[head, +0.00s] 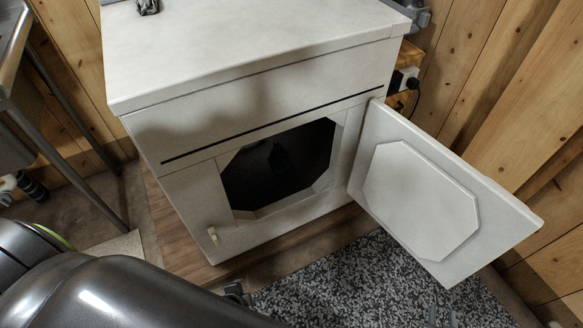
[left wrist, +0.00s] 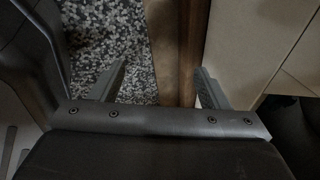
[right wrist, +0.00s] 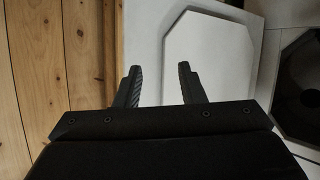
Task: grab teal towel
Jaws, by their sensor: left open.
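No teal towel shows in any view. The pale cabinet (head: 250,125) has its door (head: 425,200) swung open to the right. Its octagonal opening (head: 280,165) is dark, and a vague dark shape inside cannot be made out. My left gripper (left wrist: 158,85) is open and empty above the floor beside the cabinet's side. My right gripper (right wrist: 159,85) is open and empty, with the white door panel (right wrist: 208,60) behind its fingers.
A black-and-white speckled mat (head: 340,280) lies before the cabinet. The open door juts out on the right near a plank wall (head: 530,80). A metal-legged stand (head: 60,145) is at the left. A plug and socket (head: 408,82) sit behind the cabinet.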

